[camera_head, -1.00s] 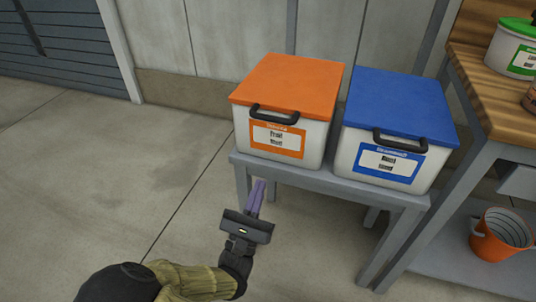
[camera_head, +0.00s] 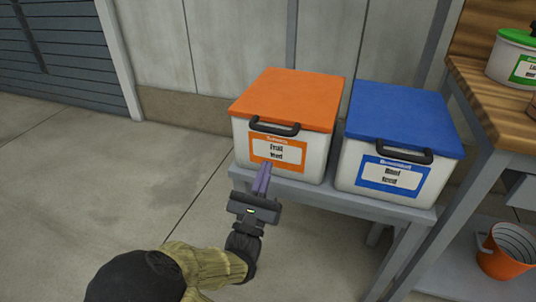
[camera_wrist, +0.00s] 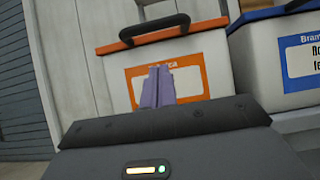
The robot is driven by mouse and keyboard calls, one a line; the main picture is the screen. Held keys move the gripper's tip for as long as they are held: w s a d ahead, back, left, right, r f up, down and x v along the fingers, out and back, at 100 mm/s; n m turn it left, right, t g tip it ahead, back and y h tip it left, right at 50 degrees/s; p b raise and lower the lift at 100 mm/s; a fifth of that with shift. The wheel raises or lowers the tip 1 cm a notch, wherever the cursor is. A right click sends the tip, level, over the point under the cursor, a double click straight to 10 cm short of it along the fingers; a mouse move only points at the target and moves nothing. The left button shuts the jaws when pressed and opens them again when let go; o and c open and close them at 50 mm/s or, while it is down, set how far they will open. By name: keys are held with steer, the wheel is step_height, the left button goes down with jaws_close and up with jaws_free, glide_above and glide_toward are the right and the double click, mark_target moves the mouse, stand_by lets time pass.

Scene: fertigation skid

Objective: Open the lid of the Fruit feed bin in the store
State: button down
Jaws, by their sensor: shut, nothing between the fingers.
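The Fruit feed bin (camera_head: 241,144) is a white box with an orange lid (camera_head: 290,98), a dark handle (camera_head: 274,127) at the lid's front edge and an orange-framed label. The lid lies closed on it. In the wrist view the bin's label (camera_wrist: 192,80) and dark handle (camera_wrist: 160,29) show ahead of my gripper. My gripper (camera_head: 264,166) has its purple fingers together and empty, in front of the bin's label and below the handle. In the wrist view the fingertips (camera_wrist: 158,70) overlap the label; I cannot tell whether they touch the bin.
A white bin with a blue lid (camera_head: 405,115) stands just right on the same grey stand (camera_head: 330,198). A wooden bench (camera_head: 495,105) at the right holds a green-lidded pot (camera_head: 515,58). An orange bucket (camera_head: 506,252) sits low at the right. The floor at left is clear.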

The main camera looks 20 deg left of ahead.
steer(key=shift+w+d+r+b, duration=0.1)
steer(key=shift+w+r+b, duration=0.25)
steer(key=shift+r, duration=0.5)
steer(key=shift+w+a+r+b, duration=0.1)
steer(key=shift+w+r+b, duration=0.3)
steer(key=shift+r, duration=0.45)
steer(key=shift+w+d+r+b, duration=0.1)
steer(key=shift+w+r+b, duration=0.1)
steer(key=shift+w+r, duration=0.5)
steer(key=shift+s+r, duration=0.2)
steer(key=shift+r, duration=0.15)
